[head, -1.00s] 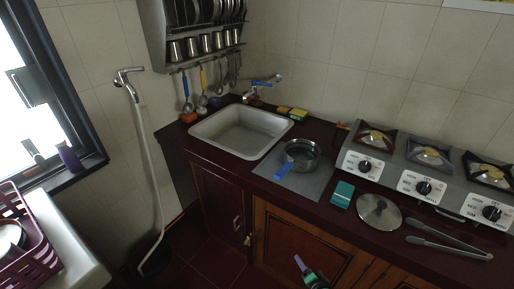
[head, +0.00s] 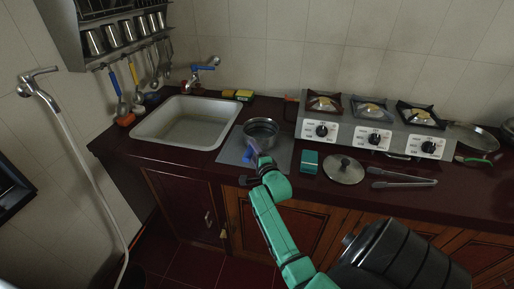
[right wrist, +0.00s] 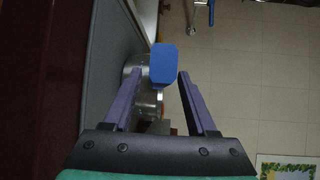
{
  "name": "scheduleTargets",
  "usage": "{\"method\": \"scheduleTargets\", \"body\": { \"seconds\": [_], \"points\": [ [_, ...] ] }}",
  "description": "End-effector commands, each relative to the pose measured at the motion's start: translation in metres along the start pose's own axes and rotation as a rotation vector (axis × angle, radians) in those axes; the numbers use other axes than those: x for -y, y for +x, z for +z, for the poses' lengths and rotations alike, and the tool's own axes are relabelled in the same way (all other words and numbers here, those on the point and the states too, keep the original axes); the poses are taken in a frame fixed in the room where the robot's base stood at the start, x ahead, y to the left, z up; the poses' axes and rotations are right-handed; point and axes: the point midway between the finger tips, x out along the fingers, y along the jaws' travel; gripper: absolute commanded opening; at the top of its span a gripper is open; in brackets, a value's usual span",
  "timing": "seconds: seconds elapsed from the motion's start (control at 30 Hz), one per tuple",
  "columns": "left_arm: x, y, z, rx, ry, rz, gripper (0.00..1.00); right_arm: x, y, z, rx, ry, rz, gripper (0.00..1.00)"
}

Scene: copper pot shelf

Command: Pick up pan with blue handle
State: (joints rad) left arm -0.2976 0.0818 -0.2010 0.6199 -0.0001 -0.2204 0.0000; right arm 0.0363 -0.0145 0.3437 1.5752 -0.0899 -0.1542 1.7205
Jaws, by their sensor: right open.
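The steel pan (head: 261,131) sits on the grey mat (head: 232,152) between the sink and the stove. Its blue handle (head: 247,151) points toward the counter's front edge. My right gripper (head: 252,157) is at the handle and partly covers it in the head view. In the right wrist view, the blue handle (right wrist: 163,64) shows between and just beyond the tips of my open purple fingers (right wrist: 160,82), with the pan (right wrist: 148,100) partly hidden behind the left finger. I cannot tell whether the fingers touch the handle. My left gripper is not in view.
A teal box (head: 309,161), a glass lid (head: 344,170) and tongs (head: 402,178) lie right of the mat. The stove (head: 372,134) stands behind them. The sink (head: 186,122) is on the left. Another pan (head: 473,137) is at the far right.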

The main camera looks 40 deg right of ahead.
Motion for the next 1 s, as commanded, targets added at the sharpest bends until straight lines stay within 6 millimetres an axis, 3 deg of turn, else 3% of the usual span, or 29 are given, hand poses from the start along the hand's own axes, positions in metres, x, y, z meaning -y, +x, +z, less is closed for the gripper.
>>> {"method": "scheduleTargets", "body": {
  "seconds": [0.03,0.1,0.33,0.37,0.5,1.0],
  "points": [
    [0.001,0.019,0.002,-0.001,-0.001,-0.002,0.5,-0.009,0.011,-0.001,0.001,-0.002,-0.003,0.57],
    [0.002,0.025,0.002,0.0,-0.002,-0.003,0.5,-0.007,0.019,0.0,0.001,-0.001,-0.001,0.57],
    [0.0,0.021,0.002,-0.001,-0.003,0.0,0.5,-0.001,0.021,0.0,0.001,0.0,0.002,0.57],
    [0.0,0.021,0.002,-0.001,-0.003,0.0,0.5,-0.001,0.021,0.0,0.001,0.0,0.002,0.5],
    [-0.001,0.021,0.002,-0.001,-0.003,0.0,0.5,-0.001,0.021,0.0,0.001,0.0,0.002,0.0],
    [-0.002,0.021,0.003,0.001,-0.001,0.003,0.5,-0.001,0.021,0.0,0.0,0.0,0.001,0.0]
  ]
}}
